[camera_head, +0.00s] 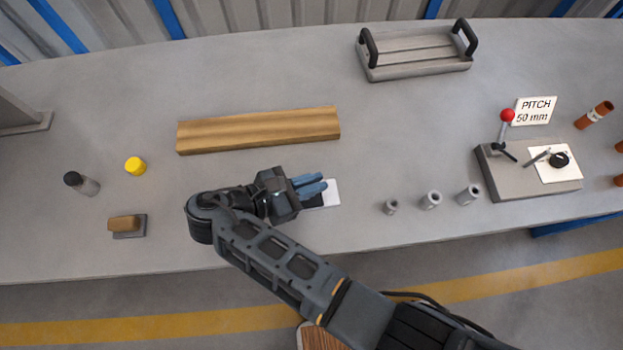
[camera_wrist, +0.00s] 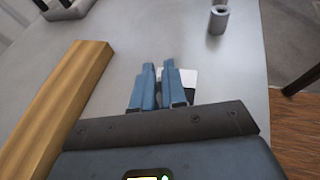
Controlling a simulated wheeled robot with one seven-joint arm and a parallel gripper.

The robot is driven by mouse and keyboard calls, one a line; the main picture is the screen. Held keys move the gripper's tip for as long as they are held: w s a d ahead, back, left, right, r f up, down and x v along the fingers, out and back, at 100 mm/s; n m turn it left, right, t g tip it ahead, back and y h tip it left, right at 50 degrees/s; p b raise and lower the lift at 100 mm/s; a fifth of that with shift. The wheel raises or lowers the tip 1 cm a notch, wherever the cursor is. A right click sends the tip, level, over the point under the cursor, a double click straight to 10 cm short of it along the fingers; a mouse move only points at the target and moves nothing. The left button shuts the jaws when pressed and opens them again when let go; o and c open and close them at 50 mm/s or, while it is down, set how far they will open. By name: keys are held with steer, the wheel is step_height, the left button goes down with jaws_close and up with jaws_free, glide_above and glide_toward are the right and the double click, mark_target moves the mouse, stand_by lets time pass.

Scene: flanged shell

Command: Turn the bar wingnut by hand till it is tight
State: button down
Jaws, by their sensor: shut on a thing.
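My gripper (camera_head: 318,185) is above the middle of the bench, with its blue fingers pointing right. The wrist view also shows the fingers (camera_wrist: 160,68), shut with a thin gap; what they grip is hidden. A white card (camera_head: 333,191) with a dark part lies under or beside the fingers, and it shows in the wrist view (camera_wrist: 188,77) behind the right finger. I cannot tell whether they touch. No bar wingnut can be made out for certain. A grey block (camera_head: 497,180) at the right carries a red-knobbed lever (camera_head: 507,117), a small bar (camera_head: 537,157) and a black round part (camera_head: 558,159).
A wooden beam (camera_head: 258,131) lies behind my gripper. A handled tray (camera_head: 415,66) stands at the back. A yellow cap (camera_head: 135,166), a bottle (camera_head: 82,184) and a brush-like block (camera_head: 124,224) are at left.

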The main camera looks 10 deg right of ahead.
steer(key=shift+s+m+g+h, duration=0.15)
steer(key=shift+s+m+g, duration=0.05)
steer(key=shift+m+g, duration=1.2)
steer(key=shift+s+m+g+h, duration=0.15)
steer(key=shift+m+g, duration=1.05)
steer(key=shift+g, duration=0.4)
steer(key=c, duration=1.3)
jaws_free()
steer(key=shift+o, duration=0.2)
steer(key=shift+v, duration=3.9)
